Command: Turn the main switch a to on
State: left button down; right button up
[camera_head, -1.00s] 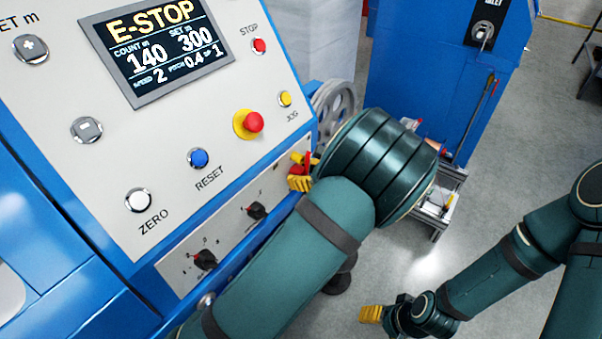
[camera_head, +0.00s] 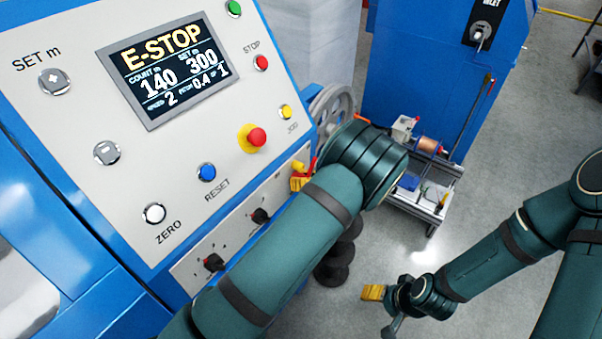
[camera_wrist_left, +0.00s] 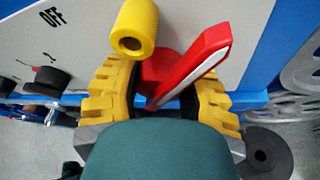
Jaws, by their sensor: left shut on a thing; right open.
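The main switch shows in the left wrist view as a red hub with a long red handle (camera_wrist_left: 193,65) pointing up and right. In the head view only a bit of its red (camera_head: 312,166) shows beside my arm. A yellow cylinder (camera_wrist_left: 136,28) sticks out just left of the handle. An OFF label (camera_wrist_left: 53,17) is on the panel at upper left. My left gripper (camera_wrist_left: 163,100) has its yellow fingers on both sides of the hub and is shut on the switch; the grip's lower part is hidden. My right gripper (camera_head: 373,292) is open, apart over the floor.
The sloped panel has a display (camera_head: 170,62) reading E-STOP, a red mushroom button (camera_head: 256,137), and black knobs (camera_head: 213,262) below. A grey wheel (camera_head: 335,101) and a small cart (camera_head: 415,203) stand beyond my left arm. Open floor lies around my right gripper.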

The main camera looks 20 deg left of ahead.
pick_arm(q)
jog(key=shift+m+g+y+p, duration=0.3)
jog(key=shift+m+g+p, duration=0.1)
jog(key=shift+m, duration=0.2)
jog(key=shift+c, duration=2.1)
grip_release()
jog(key=shift+f, duration=0.1)
jog(key=shift+d, duration=0.1)
jog(key=w+v, duration=0.1)
jog(key=v, duration=1)
jog(key=shift+s+d, duration=0.4)
jog(key=shift+s, duration=0.05)
